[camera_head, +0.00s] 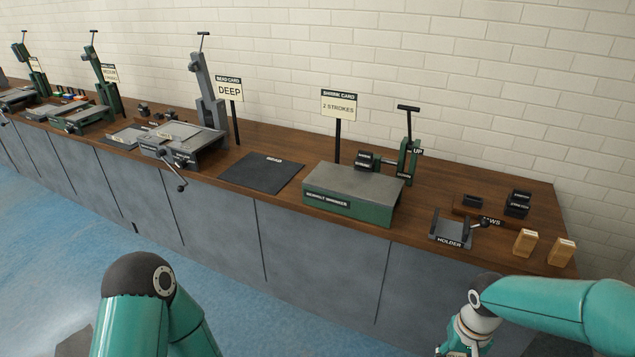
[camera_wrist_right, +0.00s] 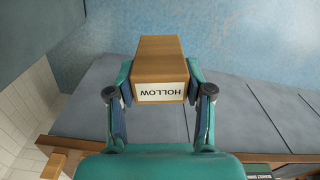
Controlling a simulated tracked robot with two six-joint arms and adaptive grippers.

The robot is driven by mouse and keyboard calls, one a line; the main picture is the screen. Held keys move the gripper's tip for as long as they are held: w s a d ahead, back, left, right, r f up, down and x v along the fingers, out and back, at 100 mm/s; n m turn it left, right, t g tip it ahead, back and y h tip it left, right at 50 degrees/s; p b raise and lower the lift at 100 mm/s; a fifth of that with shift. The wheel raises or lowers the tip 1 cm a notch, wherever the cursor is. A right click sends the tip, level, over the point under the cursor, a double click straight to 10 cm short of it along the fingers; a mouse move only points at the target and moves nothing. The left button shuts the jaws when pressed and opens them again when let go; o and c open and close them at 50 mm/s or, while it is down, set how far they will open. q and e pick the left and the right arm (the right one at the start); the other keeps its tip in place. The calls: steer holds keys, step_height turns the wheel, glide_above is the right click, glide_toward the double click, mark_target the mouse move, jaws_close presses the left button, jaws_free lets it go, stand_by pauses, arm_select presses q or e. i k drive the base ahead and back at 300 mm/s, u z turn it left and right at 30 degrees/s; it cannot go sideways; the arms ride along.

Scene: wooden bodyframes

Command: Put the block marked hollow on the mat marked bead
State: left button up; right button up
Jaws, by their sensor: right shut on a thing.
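The wooden block marked HOLLOW (camera_wrist_right: 161,62) is between the two fingers of my right gripper (camera_wrist_right: 159,90) in the right wrist view, its white label facing the camera. The gripper is shut on it, held out over the blue floor in front of the cabinets. In the head view only part of my right wrist shows at the lower right, and the block is hidden there.
The green shrinker (camera_head: 350,190) stands right of the mat, a grey machine (camera_head: 185,142) left of it. A holder (camera_head: 452,232), black jaws (camera_head: 518,204) and two wooden blocks (camera_head: 525,242) (camera_head: 562,250) are at the bench's right end. The mat's top looks clear.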

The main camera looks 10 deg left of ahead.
mark_target(260, 172)
steer(key=u, duration=0.85)
steer(key=i, duration=1.6)
steer(key=u, duration=0.4)
